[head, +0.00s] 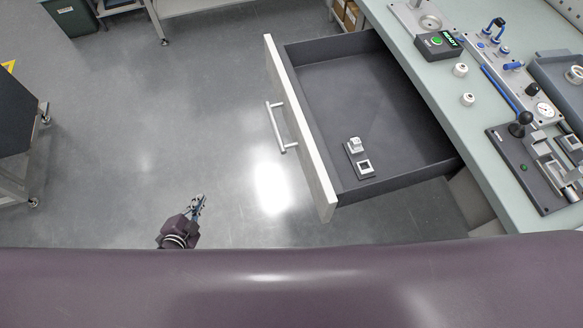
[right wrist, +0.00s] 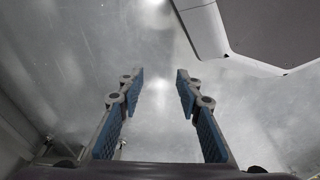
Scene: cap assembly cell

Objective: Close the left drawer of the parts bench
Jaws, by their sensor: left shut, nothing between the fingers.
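The left drawer (head: 370,95) of the parts bench (head: 428,92) stands pulled far out in the head view. Its pale front panel (head: 299,125) carries a bar handle (head: 277,128) facing left. A small dark part with a light block and a square opening (head: 360,160) lies inside near the front. My left gripper (head: 201,200) is shut and empty, below and to the left of the handle and clear of the drawer. In the right wrist view my right gripper (right wrist: 160,90) is open, its blue-padded fingers apart with only grey floor between them.
The bench top holds a black box with a green display (head: 438,44), white caps (head: 461,70) and fixtures (head: 540,165) along its right side. The floor left of the drawer is clear. A dark cart (head: 20,110) stands at far left and a bin (head: 72,16) at upper left.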

